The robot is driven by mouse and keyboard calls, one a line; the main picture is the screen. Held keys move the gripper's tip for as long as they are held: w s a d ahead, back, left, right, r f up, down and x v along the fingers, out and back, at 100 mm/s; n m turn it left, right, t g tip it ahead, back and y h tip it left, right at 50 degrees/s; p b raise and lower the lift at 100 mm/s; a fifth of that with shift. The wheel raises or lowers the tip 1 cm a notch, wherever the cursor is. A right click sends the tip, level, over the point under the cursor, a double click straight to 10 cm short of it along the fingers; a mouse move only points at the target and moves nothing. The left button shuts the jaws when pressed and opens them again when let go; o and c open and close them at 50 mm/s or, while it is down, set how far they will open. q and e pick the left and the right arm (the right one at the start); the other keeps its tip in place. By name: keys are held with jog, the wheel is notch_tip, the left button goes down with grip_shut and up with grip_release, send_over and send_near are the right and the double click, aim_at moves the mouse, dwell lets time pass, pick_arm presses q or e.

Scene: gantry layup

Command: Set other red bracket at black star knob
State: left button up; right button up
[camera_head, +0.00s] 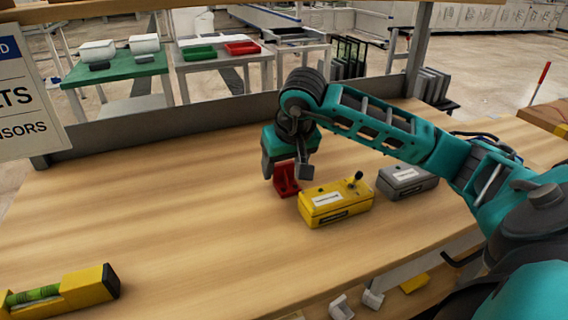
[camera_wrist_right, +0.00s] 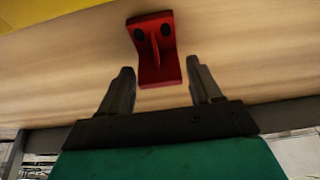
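A red bracket (camera_head: 287,180) stands on the wooden table, just left of a yellow box (camera_head: 335,203). My right gripper (camera_head: 286,172) is right at the bracket, with its fingers pointing down. In the right wrist view the red bracket (camera_wrist_right: 154,45) shows two dark holes and a middle rib, and its near end lies between the spread fingertips. Gaps show on both sides, so the right gripper (camera_wrist_right: 160,72) is open. A small black knob (camera_head: 355,178) sticks up from the yellow box; I cannot tell if it is star-shaped. My left gripper is not in view.
A grey box (camera_head: 407,181) stands right of the yellow box. A yellow-black spirit level (camera_head: 62,294) lies at the front left. A raised grey back rail (camera_head: 170,132) runs along the table's far edge.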

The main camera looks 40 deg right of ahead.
jog(key=shift+o, duration=0.7)
